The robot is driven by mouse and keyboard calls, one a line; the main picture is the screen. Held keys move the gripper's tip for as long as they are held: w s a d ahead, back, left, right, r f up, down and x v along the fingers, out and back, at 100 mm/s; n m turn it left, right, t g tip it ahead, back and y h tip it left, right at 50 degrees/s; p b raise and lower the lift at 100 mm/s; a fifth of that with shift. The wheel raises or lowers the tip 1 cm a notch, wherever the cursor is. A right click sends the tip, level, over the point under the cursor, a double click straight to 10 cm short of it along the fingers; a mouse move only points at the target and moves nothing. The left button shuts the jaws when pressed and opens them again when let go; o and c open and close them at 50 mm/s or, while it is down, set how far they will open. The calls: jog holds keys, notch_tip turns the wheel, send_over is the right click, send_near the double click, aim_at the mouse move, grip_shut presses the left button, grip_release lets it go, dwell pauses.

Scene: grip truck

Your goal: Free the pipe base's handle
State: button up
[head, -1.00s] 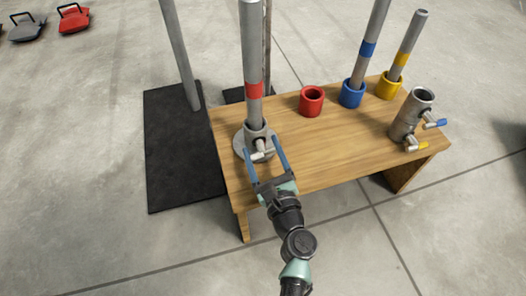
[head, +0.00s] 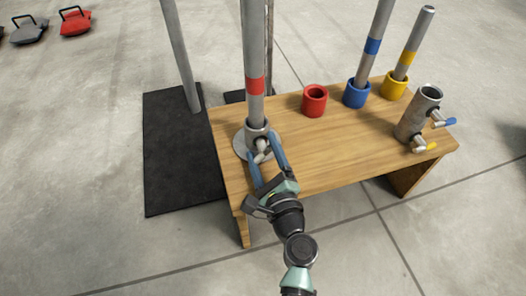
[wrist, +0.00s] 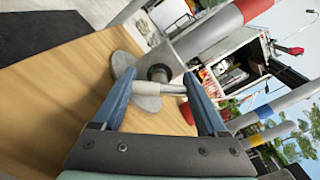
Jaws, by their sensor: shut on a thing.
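The pipe base has a round grey plate (head: 241,147) and a collar (head: 256,131) near the left end of the wooden table. A grey pipe with a red band (head: 254,86) stands upright in the collar. The base's pale metal handle (wrist: 172,89) sticks out of the collar's side toward me. My gripper (head: 265,151) is at the collar's near side, rolled over. Its blue fingers lie either side of the handle and are shut on it. In the head view the fingers hide part of the handle.
The table (head: 305,160) also bears a red cup (head: 314,101), a blue cup (head: 356,95) and a yellow cup (head: 394,86), the last two with pipes. A grey double-handled coupler (head: 417,112) stands at right. A black mat (head: 172,165) lies left.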

dwell(0.3)
jog(key=o, duration=1.3)
jog(key=shift+s, duration=0.15)
